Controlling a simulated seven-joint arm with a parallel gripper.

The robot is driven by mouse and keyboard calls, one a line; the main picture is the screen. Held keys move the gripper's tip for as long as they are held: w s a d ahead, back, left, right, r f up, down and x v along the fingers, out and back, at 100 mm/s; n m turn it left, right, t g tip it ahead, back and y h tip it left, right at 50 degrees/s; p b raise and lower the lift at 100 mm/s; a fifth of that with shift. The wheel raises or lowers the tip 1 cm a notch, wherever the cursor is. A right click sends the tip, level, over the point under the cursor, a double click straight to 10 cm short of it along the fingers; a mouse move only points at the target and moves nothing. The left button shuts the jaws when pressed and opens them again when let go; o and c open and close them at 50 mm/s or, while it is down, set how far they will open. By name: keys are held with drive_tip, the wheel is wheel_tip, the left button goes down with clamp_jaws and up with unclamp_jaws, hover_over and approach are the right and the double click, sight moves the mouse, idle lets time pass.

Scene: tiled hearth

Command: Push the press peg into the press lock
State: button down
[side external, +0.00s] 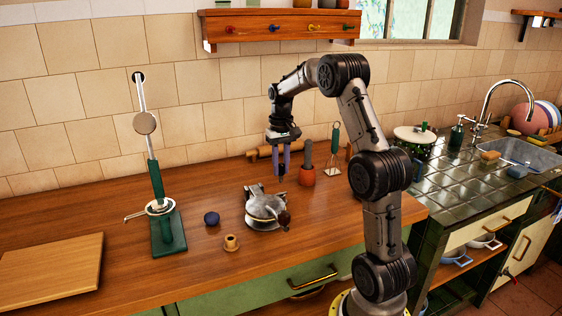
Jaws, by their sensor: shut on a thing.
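My gripper (281,172) points down above the counter, behind the grey metal device. Its bluish fingers are shut on a small, slim thing, taken as the press peg, whose outline is hard to make out from here. The grey metal device (262,208), with a brass-coloured band and a dark brown knob, sits on the counter below and in front of the gripper, clear of it. It may be the part with the press lock, but no lock opening can be told at this size. A green stand with a tall lever (167,233) stands farther left.
A dark blue knob-like piece (211,218) and a small wooden piece (231,243) lie left of the metal device. A wooden board (50,270) lies at left.

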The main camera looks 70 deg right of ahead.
sight(281, 175)
drive_tip(key=shift+f, duration=1.6)
drive_tip(key=shift+f, duration=2.05)
drive_tip(key=shift+c, duration=1.8)
unclamp_jaws()
drive_tip(key=shift+r, duration=0.1)
drive_tip(key=shift+r, duration=0.1)
drive_tip(key=shift+r, duration=0.35)
drive_tip(key=shift+r, duration=1.85)
wheel_tip(281, 175, up, 14)
drive_tip(key=shift+f, duration=0.15)
